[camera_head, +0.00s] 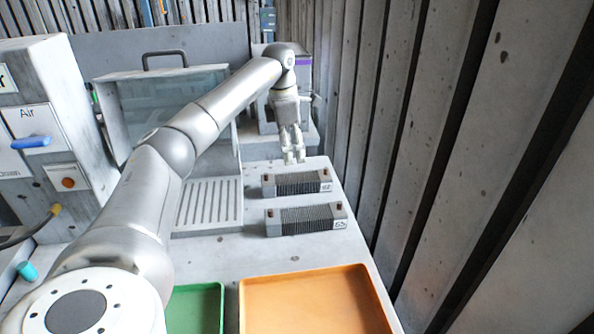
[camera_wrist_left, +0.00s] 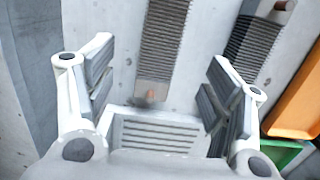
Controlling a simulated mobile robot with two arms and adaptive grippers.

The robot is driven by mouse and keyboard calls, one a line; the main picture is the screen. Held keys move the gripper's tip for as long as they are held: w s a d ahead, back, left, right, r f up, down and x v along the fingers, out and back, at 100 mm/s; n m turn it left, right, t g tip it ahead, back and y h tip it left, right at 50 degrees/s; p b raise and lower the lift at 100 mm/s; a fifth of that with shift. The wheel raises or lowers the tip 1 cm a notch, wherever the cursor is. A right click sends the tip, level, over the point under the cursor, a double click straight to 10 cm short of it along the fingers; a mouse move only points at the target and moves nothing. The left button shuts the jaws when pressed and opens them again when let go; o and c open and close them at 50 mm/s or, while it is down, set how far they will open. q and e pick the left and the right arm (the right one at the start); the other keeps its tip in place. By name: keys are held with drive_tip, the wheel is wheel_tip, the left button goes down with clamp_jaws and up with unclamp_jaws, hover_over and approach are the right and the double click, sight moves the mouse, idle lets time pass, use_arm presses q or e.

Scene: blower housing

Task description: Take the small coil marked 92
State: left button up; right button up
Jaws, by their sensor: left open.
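Two small dark ribbed coils with pale end blocks lie on the grey table. The far coil (camera_head: 296,183) has a small end label that seems to read 92, though it is hard to make out. The near coil (camera_head: 305,219) has another label, too small to read surely. My left gripper (camera_head: 294,159) points down, open and empty, just behind and above the far coil. In the left wrist view, the far coil (camera_wrist_left: 163,35) lies ahead between the open fingers (camera_wrist_left: 155,95), untouched. The near coil (camera_wrist_left: 250,45) is to its right. My right gripper is not in view.
An orange tray (camera_head: 315,303) and a green tray (camera_head: 208,303) are at the near edge. A slotted plate (camera_head: 210,203) lies left of the coils, by a clear-fronted case (camera_head: 160,100). A ribbed wall (camera_head: 430,130) stands close on the right.

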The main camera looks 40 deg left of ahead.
use_arm(q)
hover_over(296, 177)
drive_tip(key=f, duration=0.4)
drive_tip(key=shift+s+a+f, duration=0.1)
drive_tip(key=shift+s+f, duration=0.05)
drive_tip(key=shift+s, duration=0.2)
drive_tip(key=shift+f, duration=0.3)
drive_tip(key=f, duration=0.1)
drive_tip(key=f+p, duration=0.1)
drive_tip(key=f, duration=0.2)
drive_tip(key=shift+w+f, duration=0.1)
drive_tip(key=shift+w, duration=0.25)
drive_tip(key=shift+w+f, duration=0.1)
drive_tip(key=shift+f, duration=0.45)
drive_tip(key=c, duration=1.4)
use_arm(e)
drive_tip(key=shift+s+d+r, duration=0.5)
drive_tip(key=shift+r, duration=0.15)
